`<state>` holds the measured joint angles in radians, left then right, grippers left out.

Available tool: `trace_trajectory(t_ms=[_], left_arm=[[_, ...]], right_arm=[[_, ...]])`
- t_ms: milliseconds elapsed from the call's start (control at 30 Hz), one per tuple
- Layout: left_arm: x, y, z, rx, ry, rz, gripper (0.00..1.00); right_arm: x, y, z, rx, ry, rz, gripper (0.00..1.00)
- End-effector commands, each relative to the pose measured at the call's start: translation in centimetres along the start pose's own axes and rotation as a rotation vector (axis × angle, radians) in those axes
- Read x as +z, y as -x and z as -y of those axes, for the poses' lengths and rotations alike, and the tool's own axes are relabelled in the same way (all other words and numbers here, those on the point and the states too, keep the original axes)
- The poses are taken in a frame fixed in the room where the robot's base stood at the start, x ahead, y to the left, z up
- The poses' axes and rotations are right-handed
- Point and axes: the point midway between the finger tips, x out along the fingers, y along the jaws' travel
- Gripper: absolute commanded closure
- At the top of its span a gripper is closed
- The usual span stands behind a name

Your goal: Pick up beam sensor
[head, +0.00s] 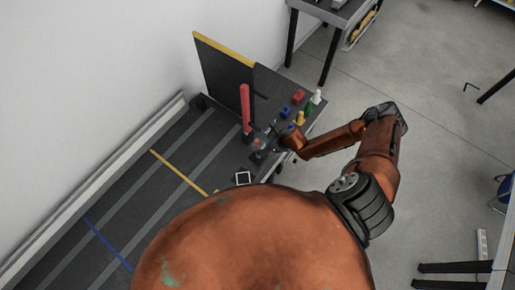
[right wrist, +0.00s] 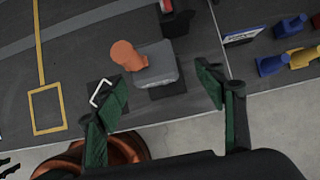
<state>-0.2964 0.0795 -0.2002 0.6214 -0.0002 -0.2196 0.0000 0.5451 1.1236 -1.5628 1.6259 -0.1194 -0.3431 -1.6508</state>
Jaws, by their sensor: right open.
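A grey block (right wrist: 155,72) with an orange rounded part (right wrist: 128,56) lies on the dark board in the right wrist view. It looks like the beam sensor, though I cannot be sure. My right gripper (right wrist: 163,92) is open, its two green-padded fingers spread to either side of the block and apart from it. In the head view my right gripper (head: 268,143) is small over the board, beside the red post (head: 245,100), and largely covers the block. My left gripper is out of view.
A white-framed black square (head: 242,178) lies at the board's near edge. Red, blue, yellow and green pieces (head: 298,97) stand to the right of the gripper. A dark upright panel (head: 222,70) with a yellow top stands behind. Grey floor lies to the right.

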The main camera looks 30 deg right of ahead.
Motion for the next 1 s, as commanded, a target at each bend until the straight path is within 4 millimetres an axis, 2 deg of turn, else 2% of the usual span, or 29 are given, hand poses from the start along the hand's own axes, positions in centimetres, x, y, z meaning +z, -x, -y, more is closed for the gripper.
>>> trace_trajectory(t_ms=[100,200,433,600,733,1000], left_arm=[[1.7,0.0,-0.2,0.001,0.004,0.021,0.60],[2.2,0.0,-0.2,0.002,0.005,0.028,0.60],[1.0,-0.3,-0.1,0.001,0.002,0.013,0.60],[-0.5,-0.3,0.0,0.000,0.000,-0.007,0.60],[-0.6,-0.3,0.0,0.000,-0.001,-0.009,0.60],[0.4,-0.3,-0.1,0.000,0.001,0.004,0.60]], right_arm=[[0.2,-1.4,-0.3,0.004,0.001,0.001,0.36],[0.2,-2.7,-0.6,0.004,0.002,0.002,0.36],[0.0,-5.7,-0.6,0.002,-0.002,0.001,0.36],[-0.1,-6.1,-0.5,0.000,-0.001,0.001,0.36],[-0.1,-6.1,-0.5,0.000,-0.002,0.001,0.36],[-0.1,-6.0,-0.5,0.000,-0.003,0.001,0.55]])
